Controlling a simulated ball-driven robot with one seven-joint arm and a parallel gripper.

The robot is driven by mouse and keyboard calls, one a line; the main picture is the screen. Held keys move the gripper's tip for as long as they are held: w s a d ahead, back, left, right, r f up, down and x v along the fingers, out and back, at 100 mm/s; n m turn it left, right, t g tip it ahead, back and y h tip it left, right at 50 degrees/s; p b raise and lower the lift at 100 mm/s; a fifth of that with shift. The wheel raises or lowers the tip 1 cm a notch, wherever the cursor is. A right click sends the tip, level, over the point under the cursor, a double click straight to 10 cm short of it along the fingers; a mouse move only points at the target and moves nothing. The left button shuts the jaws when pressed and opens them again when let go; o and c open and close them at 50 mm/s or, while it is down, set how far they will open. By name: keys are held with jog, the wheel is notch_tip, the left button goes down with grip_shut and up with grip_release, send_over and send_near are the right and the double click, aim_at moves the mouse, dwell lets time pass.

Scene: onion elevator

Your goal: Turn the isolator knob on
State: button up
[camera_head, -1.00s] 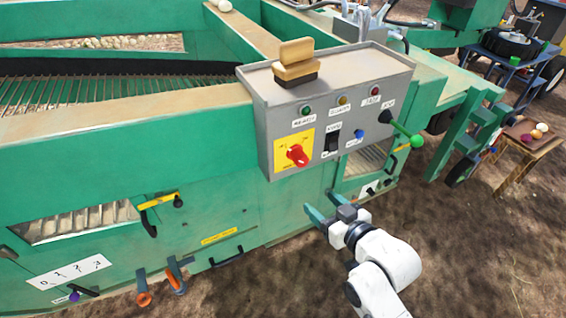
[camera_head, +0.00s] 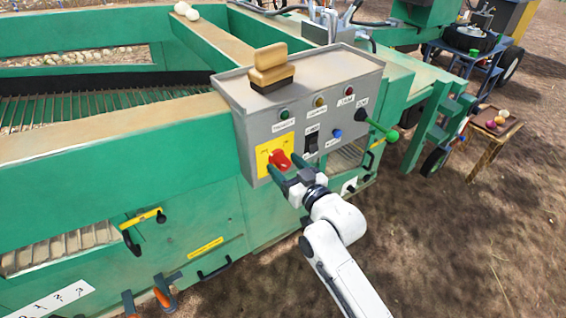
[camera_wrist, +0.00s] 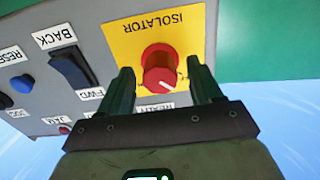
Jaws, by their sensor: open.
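The red isolator knob (camera_head: 281,160) sits on a yellow plate (camera_head: 262,161) at the lower left of the grey control box (camera_head: 335,85). In the wrist view the knob (camera_wrist: 160,68) has a white pointer line, and the plate (camera_wrist: 135,40) reads ISOLATOR. My gripper (camera_head: 282,168) is open at the knob. In the wrist view its two green fingers (camera_wrist: 160,82) stand on either side of the knob, with small gaps. Whether the fingertips reach past the knob's face is hard to tell.
Beside the plate are a black rocker switch (camera_wrist: 72,68), a blue button (camera_wrist: 22,83) and a green-ended lever (camera_head: 391,135). The green machine body extends left. Open dirt ground lies to the right.

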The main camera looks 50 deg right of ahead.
jog(key=shift+x, duration=0.8)
jog(key=c, duration=1)
